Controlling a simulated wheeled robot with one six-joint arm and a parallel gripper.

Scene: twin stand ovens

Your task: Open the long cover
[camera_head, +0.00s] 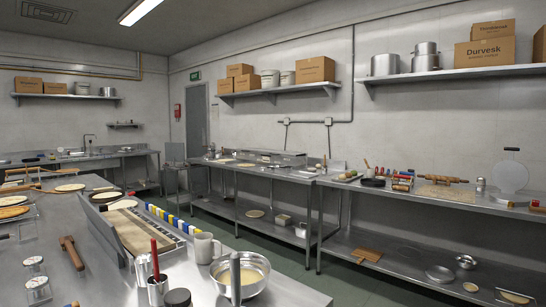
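A long, low steel unit (268,156) stands along the back of the middle wall counter; its top looks closed, but it is small here. On the near left counter, a long tan panel (146,231) lies in a steel frame, with a grey upright plate (104,236) along its left side. I cannot tell which of these bears the long cover. My gripper is not in view.
A row of blue, yellow and white blocks (165,218) edges the tan panel. Green floor (285,255) lies free between the counters.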

